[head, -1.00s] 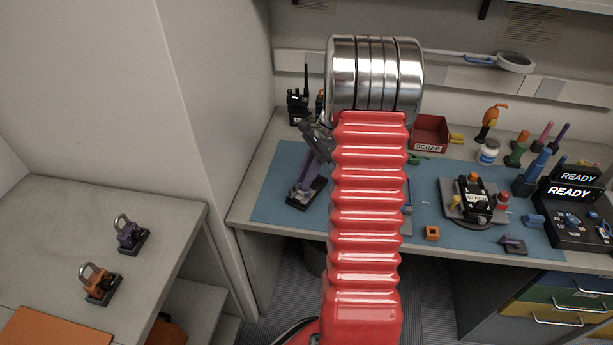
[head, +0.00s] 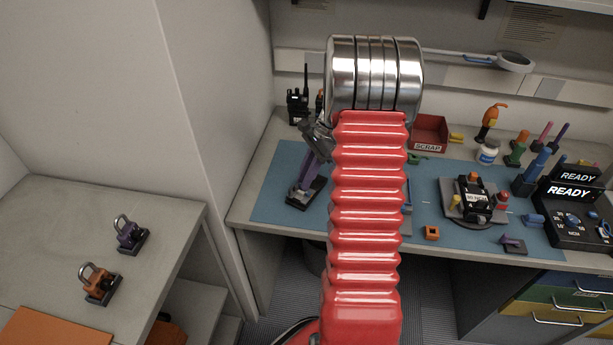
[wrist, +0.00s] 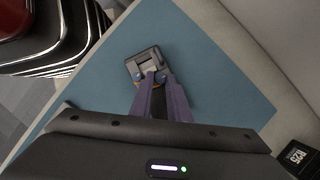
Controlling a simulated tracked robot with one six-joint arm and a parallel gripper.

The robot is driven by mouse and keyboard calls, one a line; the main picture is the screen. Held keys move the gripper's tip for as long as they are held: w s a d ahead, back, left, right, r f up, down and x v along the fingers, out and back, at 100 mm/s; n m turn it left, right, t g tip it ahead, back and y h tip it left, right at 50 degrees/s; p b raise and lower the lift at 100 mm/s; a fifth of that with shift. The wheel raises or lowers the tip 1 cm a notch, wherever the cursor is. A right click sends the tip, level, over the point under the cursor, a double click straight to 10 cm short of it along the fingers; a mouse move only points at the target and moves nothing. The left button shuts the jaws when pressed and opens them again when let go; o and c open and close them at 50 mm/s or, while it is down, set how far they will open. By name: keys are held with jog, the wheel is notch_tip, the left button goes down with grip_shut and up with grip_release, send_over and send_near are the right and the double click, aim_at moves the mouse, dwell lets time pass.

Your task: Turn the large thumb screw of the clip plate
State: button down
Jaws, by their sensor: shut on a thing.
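The clip plate (wrist: 143,62) is a small dark grey block with a lighter part on top, lying on the blue mat in the wrist view. In the head view its dark base (head: 304,196) shows at the mat's left end. My gripper (wrist: 151,77) has purple fingers that reach down onto the plate's near side. In the head view my gripper (head: 305,185) stands over the plate, partly behind my red arm. It is shut on what appears to be the large thumb screw, which the fingers mostly hide.
The blue mat (head: 275,205) is bare around the plate. A black radio (head: 298,106) stands behind it. A turntable fixture (head: 472,216), an orange block (head: 432,233) and a red scrap bin (head: 429,133) are to the right. Two padlock-like items (head: 129,237) sit on the left bench.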

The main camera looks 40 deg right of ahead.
jog(key=c, duration=1.9)
grip_release()
jog(key=shift+c, duration=0.2)
jog(key=v, duration=1.3)
jog(key=shift+r, duration=0.35)
